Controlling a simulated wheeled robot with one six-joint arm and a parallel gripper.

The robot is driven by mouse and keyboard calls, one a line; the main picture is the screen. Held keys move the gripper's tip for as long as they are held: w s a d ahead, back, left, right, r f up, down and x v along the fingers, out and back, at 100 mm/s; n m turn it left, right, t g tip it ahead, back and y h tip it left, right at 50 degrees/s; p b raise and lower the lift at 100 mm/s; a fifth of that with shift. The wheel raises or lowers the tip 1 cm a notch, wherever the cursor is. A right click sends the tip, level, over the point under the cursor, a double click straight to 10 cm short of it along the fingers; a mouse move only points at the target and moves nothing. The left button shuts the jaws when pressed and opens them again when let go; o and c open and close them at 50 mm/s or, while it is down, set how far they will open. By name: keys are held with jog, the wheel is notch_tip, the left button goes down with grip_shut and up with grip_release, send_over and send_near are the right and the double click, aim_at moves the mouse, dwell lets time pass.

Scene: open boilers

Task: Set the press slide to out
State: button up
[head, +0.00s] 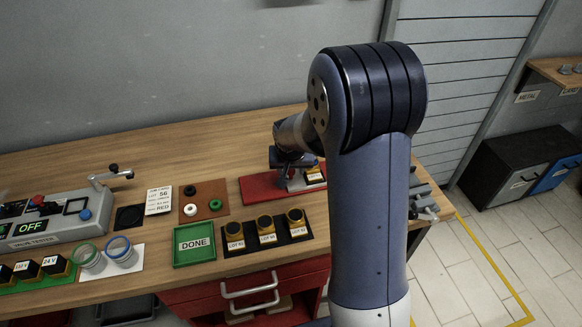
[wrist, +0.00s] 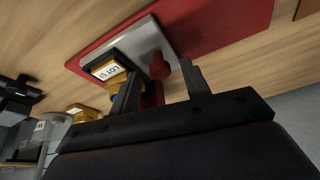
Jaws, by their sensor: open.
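A red mat (head: 256,190) on the bench carries a light grey plate (wrist: 150,38), which I take for the press slide. A red knob (wrist: 160,66) stands on the plate's edge, and a black block labelled LOT 51 (wrist: 108,68) sits on it. The mat's red surface also shows in the wrist view (wrist: 215,22). My gripper (wrist: 162,72) is open, with the red knob between its two fingers. I cannot tell whether either finger touches it. In the head view my gripper (head: 287,158) is over the mat, and my arm hides part of the area.
A valve tester (head: 50,222) stands far left. Bare wood (head: 150,163) lies behind.

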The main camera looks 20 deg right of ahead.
jog(key=shift+c, duration=0.3)
grip_shut()
jog(key=shift+a, duration=0.1)
